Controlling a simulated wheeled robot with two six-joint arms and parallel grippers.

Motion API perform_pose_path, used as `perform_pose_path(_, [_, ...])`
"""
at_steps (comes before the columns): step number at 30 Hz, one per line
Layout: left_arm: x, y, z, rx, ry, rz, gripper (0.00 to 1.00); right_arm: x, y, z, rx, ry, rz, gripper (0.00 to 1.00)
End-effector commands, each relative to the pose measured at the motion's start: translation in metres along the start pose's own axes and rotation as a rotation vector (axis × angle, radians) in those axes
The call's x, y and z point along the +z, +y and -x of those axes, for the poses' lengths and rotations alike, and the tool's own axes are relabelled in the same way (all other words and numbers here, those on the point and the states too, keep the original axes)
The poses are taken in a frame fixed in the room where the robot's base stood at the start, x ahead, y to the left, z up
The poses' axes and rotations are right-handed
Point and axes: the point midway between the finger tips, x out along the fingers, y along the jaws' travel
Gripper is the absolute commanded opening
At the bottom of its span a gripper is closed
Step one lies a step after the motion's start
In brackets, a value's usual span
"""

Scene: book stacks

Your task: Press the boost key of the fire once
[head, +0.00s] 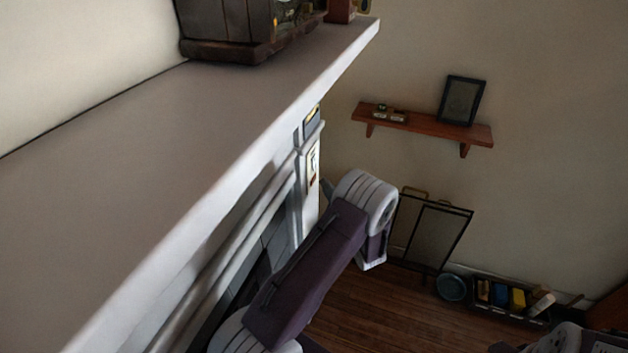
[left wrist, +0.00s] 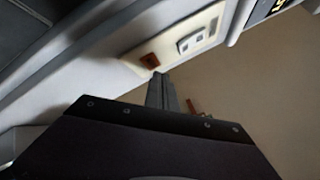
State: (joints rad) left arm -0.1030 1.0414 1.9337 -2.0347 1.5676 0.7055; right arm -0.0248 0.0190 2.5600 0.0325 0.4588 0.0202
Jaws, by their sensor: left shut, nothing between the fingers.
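A pale control plate (head: 313,164) sits on the end pilaster of the white fireplace surround. Key lettering is too small to read, so I cannot tell which is the boost key. My left gripper (head: 327,185) is shut and empty beside the plate. In the left wrist view its fingertips (left wrist: 158,76) appear just below the orange-brown key; I cannot tell whether they touch it. My right gripper is out of view.
The mantel shelf (head: 150,130) overhangs the plate, with a dark wooden case (head: 222,22) on it. A dark sign with yellow marks (head: 311,121) is above the plate. A wall shelf (head: 430,125), fire screen (head: 428,235) and low tray (head: 508,318) stand beyond.

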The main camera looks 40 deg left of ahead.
Motion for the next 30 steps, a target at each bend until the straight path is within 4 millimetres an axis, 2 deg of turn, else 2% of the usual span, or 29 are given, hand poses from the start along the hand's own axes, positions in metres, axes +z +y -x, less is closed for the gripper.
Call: perform_pose_path(30, [0.0045,0.0044,-0.0064,0.0,0.0,0.0,0.0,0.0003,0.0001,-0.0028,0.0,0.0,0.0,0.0])
